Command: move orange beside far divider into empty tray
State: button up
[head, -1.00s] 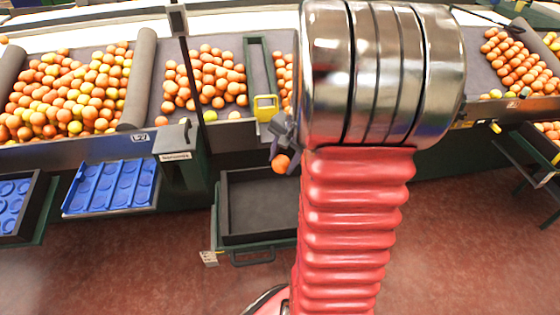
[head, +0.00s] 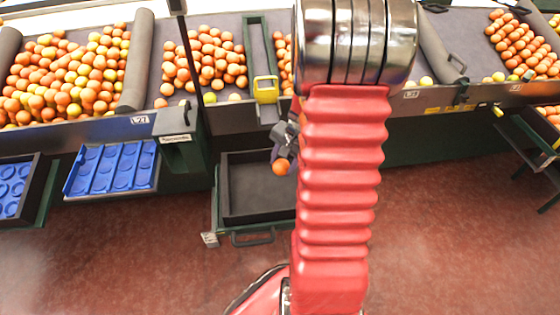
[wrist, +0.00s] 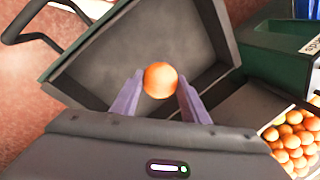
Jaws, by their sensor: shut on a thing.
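An orange (head: 281,167) is held by my gripper (head: 284,158), with the orange at the fingertips. In the wrist view the orange (wrist: 159,80) sits between the two purple-grey fingers of my gripper (wrist: 160,88), which are shut on it. The empty dark tray (head: 258,190) stands below on a green stand, and the orange hangs over its right part in the head view. In the wrist view the tray (wrist: 92,62) lies behind the orange, with a bare floor. My arm hides the tray's right edge in the head view.
Oranges lie in sloped bins (head: 208,60) behind the tray, split by a green divider (head: 258,50) with a yellow-framed piece (head: 266,89). A blue cupped tray (head: 112,168) stands to the left. A grey post (head: 174,122) rises between them. Red floor is clear in front.

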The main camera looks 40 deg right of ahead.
jog(key=shift+w+a, duration=0.1)
jog(key=shift+w, duration=0.1)
dwell(0.4)
jog(key=shift+f, duration=0.1)
jog(key=shift+f, duration=4.1)
jog(key=shift+f, duration=2)
dwell(1.0)
